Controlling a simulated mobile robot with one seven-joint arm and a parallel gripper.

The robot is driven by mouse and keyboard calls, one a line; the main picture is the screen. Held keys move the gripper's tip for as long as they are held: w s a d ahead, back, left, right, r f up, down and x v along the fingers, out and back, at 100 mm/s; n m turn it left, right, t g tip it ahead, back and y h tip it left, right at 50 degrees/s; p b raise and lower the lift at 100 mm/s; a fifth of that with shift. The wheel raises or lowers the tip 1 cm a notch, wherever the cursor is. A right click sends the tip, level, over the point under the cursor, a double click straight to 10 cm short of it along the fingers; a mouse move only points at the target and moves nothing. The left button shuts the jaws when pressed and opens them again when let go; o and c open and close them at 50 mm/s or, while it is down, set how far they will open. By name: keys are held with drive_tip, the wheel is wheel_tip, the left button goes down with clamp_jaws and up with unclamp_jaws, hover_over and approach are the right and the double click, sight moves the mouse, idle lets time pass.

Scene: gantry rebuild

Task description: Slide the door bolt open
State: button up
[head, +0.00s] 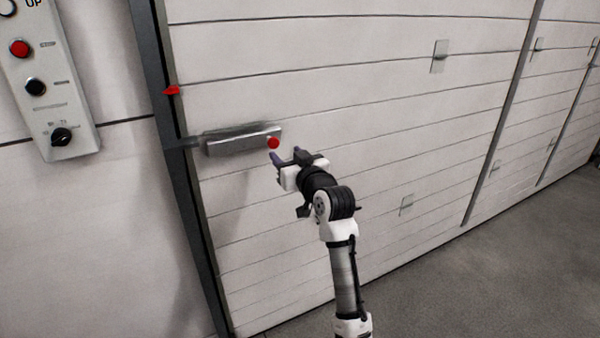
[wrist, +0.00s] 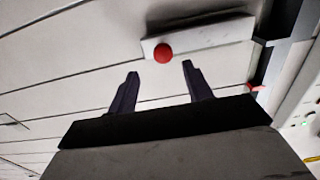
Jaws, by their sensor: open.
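The door bolt (head: 240,139) is a grey metal bar-shaped housing on the white panelled door. Its left end reaches to the dark door frame. A round red knob (head: 273,143) sits at its right end. My gripper (head: 285,156) is just right of and below the knob in the head view. In the wrist view my gripper (wrist: 160,77) has its two dark fingers apart, with nothing between them. There the red knob (wrist: 163,53) shows just beyond the fingertips, roughly in line with the gap, and the bolt housing (wrist: 212,36) runs to the right. I cannot see contact.
The dark door frame (head: 172,130) stands left of the bolt, with a small red marker (head: 171,91) on it. A control panel (head: 75,120) with a red button hangs on the wall at the left. The door surface (head: 350,110) around the bolt is mostly flat. Grey floor (head: 500,260) lies at lower right.

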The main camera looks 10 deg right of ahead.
drive_tip(key=b+v, duration=0.1)
drive_tip(key=v, duration=0.6)
drive_tip(key=shift+r, duration=0.1)
